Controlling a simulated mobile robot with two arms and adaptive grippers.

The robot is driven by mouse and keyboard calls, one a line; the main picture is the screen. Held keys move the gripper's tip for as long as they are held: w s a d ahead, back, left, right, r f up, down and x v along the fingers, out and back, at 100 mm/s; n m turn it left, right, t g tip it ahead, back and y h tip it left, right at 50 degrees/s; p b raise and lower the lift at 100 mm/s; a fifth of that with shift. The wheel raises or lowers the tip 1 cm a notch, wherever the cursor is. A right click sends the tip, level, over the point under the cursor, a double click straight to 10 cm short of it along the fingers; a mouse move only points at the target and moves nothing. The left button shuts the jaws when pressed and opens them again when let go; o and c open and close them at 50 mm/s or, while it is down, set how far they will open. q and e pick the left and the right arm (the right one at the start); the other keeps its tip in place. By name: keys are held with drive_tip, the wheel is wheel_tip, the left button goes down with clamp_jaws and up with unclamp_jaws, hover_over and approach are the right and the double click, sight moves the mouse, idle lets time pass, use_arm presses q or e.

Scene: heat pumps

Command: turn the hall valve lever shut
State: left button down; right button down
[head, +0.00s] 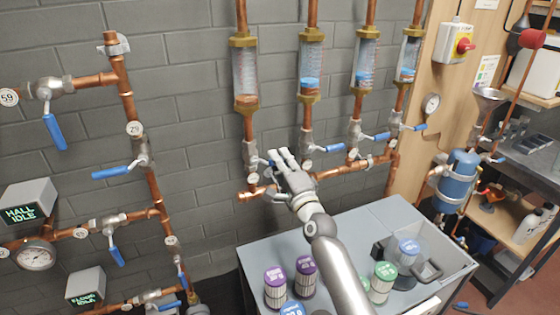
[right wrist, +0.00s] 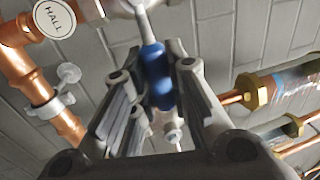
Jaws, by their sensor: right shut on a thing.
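My right gripper (head: 281,160) is at the leftmost valve of the row under the sight tubes. In the right wrist view the gripper (right wrist: 158,90) is shut on a blue lever handle (right wrist: 157,72), which lies between its two fingers. A round white tag reading HALL (right wrist: 54,20) hangs close by. In the head view the valve body (head: 250,154) shows just left of the gripper, and the fingers hide most of the lever. My left gripper is not in view.
Another blue lever (head: 330,148) sits close right of the gripper. A horizontal copper pipe (head: 345,170) runs behind. Below stands a grey bench top (head: 345,222) with purple-lidded filters (head: 275,285). More valves and a HALL IDLE display (head: 22,213) are at left.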

drive_tip(key=shift+f, duration=0.1)
drive_tip(key=c, duration=1.4)
unclamp_jaws()
drive_tip(key=shift+d, duration=0.1)
drive_tip(key=v, duration=1.2)
